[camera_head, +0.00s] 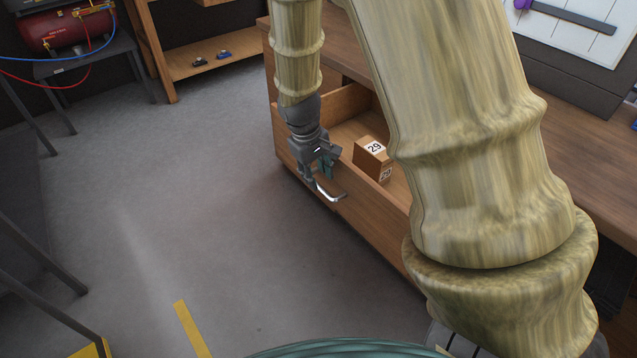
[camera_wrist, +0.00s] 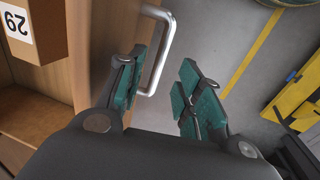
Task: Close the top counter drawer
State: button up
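The wooden counter drawer (camera_head: 367,222) is pulled out from the counter (camera_head: 590,150), and its inside shows. A silver bar handle (camera_head: 331,193) is on its front. My gripper (camera_head: 318,178) is at the drawer front, right by the handle. In the wrist view my gripper (camera_wrist: 160,92) is open, with its green-padded fingers apart. The handle (camera_wrist: 163,50) shows there just beyond the left finger, extending into the gap between the fingers; I cannot tell whether they touch. My arm hides the right part of the drawer in the head view.
A brown box labelled 29 (camera_head: 371,157) sits inside the drawer. A wooden shelf (camera_head: 212,62) and a red compressor (camera_head: 62,28) on a dark table stand at the back left. The grey floor (camera_head: 190,200) left of the drawer is clear, with yellow tape near the front.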

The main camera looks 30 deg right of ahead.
aim_at(321, 187)
jog(key=shift+d+f, duration=0.2)
jog(key=shift+f, duration=0.9)
jog(key=shift+d+f, duration=0.2)
jog(key=shift+f, duration=0.85)
jog(key=shift+c, duration=0.3)
grip_shut()
